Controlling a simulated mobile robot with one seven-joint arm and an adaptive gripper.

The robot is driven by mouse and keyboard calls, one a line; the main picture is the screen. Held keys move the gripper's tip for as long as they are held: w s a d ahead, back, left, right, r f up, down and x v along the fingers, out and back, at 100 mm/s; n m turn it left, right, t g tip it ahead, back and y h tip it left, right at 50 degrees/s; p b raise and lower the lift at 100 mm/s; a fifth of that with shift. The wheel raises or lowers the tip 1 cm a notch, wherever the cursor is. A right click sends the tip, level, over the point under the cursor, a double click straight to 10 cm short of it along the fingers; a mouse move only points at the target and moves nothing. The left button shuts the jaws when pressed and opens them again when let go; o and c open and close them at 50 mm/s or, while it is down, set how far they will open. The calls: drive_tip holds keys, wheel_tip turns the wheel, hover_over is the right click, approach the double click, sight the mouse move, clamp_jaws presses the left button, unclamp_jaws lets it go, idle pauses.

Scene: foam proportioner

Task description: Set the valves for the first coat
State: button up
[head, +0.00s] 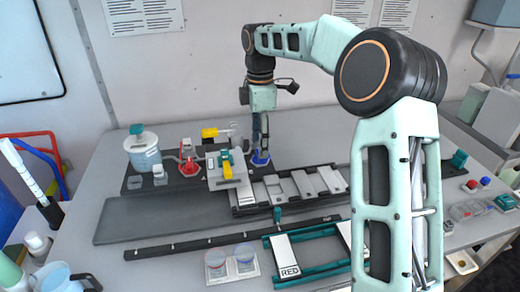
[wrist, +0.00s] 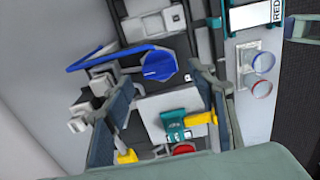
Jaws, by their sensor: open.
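A blue valve (head: 260,159) stands on the proportioner's dark base, right of the grey block. In the wrist view its blue handle (wrist: 105,57) lies ahead of the fingertips. My gripper (head: 261,142) points down just above the blue valve; in the wrist view its two fingers (wrist: 160,82) are spread with nothing clearly held. I cannot tell whether a finger touches the valve. A red valve (head: 189,168) is at the left. One yellow handle (head: 210,132) points sideways at the back; another yellow handle (head: 227,170) sits by a teal part (head: 224,155) on the block.
A white tank (head: 142,152) with a teal lid stands at the left. A slotted rack (head: 290,188) is right of the block. The grey mat (head: 150,218) is bare.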

drive_tip(key=shift+f, duration=1.5)
drive_tip(key=shift+c, duration=0.3)
drive_tip(key=c, duration=1.1)
